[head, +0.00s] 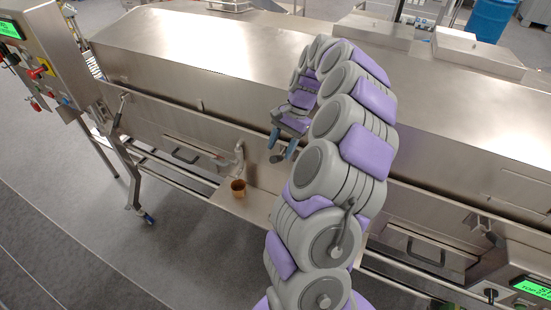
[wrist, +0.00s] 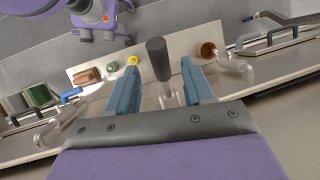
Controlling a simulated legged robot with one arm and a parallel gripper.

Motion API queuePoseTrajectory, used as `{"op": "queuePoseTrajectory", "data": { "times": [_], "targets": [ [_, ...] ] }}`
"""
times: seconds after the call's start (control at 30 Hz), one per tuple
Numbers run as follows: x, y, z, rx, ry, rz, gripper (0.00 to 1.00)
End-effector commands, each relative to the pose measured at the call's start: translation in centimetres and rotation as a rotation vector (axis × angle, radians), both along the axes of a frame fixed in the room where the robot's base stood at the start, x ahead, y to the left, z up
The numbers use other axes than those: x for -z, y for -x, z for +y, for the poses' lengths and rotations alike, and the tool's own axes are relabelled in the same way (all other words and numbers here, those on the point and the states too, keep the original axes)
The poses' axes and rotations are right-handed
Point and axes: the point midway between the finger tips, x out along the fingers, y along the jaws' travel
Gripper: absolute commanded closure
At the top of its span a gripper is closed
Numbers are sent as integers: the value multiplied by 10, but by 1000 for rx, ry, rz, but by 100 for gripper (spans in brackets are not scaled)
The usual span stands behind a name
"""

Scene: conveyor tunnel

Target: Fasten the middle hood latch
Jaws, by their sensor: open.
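The long steel hood (head: 200,50) spans the head view. The middle latch handle, a dark cylindrical grip (wrist: 157,60) on a silver stem (wrist: 167,92), stands between my fingers in the wrist view. In the head view a dark grip end (head: 278,157) shows just below my fingers, largely covered by my gripper. My gripper (wrist: 160,68) is open, with one blue finger on each side of the grip. I cannot tell whether either finger touches it. My gripper also shows in the head view (head: 281,144), in front of the hood side. The latch's hook and catch are not clear.
A brown cup (head: 238,187) sits on a shelf (head: 258,203) below a metal spout (head: 239,160). A control panel (head: 35,65) stands at the left. Another latch (head: 485,225) is at the right. The wrist view shows a brown block (wrist: 87,76) and a blue-handled valve (wrist: 70,95).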

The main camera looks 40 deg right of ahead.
Motion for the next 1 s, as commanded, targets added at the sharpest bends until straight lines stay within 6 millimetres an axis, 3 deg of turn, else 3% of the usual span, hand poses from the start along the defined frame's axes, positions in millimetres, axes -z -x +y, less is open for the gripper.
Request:
{"op": "queuePoseTrajectory", "data": {
  "times": [0.3,0.7,1.0],
  "targets": [
    [39,-1,21,-2,0,2,48],
    [47,-2,21,-1,-1,-1,48],
    [46,-2,21,-1,-1,-1,75]
  ]
}}
